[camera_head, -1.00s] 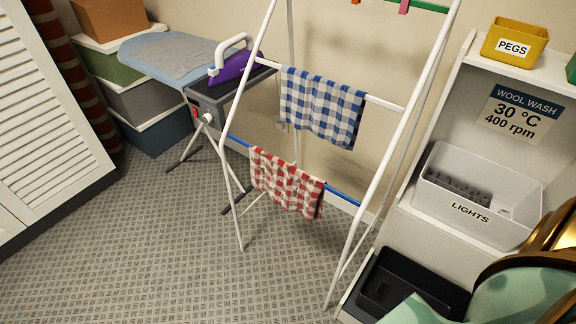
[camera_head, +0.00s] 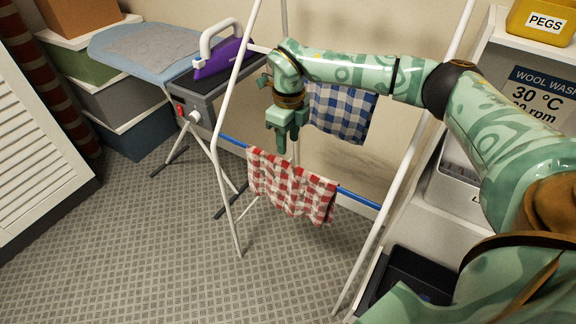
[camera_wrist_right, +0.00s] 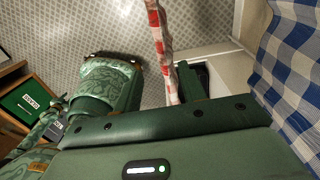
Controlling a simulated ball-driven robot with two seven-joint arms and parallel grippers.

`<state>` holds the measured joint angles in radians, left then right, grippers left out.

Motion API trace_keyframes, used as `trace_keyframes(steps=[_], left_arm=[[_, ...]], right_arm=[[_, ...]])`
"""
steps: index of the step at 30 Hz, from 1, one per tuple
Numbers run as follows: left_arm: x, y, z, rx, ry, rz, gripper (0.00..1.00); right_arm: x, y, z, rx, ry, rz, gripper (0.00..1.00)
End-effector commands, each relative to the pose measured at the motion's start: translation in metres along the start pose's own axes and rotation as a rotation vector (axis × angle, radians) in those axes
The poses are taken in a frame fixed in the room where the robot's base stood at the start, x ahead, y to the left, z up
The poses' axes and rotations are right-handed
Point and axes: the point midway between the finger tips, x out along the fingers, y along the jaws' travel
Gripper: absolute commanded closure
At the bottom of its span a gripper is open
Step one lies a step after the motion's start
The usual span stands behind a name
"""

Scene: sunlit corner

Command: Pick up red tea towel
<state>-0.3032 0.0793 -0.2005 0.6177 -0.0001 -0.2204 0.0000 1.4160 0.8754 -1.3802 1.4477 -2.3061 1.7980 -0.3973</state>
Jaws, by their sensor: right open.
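The red and white checked tea towel (camera_head: 292,187) hangs over the blue lower rail (camera_head: 360,198) of the white drying rack. My right gripper (camera_head: 281,147) is above the towel and points downward, apart from it. It is open and empty. In the right wrist view the towel (camera_wrist_right: 159,38) shows as a narrow strip, seen nearly edge-on from above, beyond the green gripper body.
A blue and white checked towel (camera_head: 342,112) hangs on the upper rail, close beside my right gripper. A purple iron (camera_head: 220,58) stands on the ironing board at the left. A shelf unit (camera_head: 432,218) stands at the right. The front floor is clear.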

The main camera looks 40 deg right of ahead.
Motion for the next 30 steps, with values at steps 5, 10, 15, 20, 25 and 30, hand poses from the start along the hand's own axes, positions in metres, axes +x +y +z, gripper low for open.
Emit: trace_keyframes(steps=[5,10,15,20,25,30], left_arm=[[0.017,0.002,0.004,0.0,-0.012,0.005,0.64],[0.042,0.004,0.013,0.0,-0.037,0.013,0.64],[0.062,0.007,0.021,0.0,-0.06,0.021,0.64],[0.062,0.007,0.021,0.0,-0.06,0.02,0.64],[0.063,0.007,0.022,-0.001,-0.062,0.021,0.64],[0.063,0.007,0.022,-0.001,-0.062,0.021,0.64]], right_arm=[[0.019,-0.005,-0.002,0.001,0.012,-0.019,0.59],[0.051,-0.005,-0.002,0.003,0.014,-0.016,0.59],[0.078,-0.005,-0.002,0.001,0.013,-0.016,0.59],[0.088,-0.005,-0.002,0.003,0.008,-0.017,0.59],[0.095,-0.005,-0.002,0.003,0.006,-0.017,0.59],[0.096,-0.005,-0.002,0.002,0.005,-0.017,0.59]])
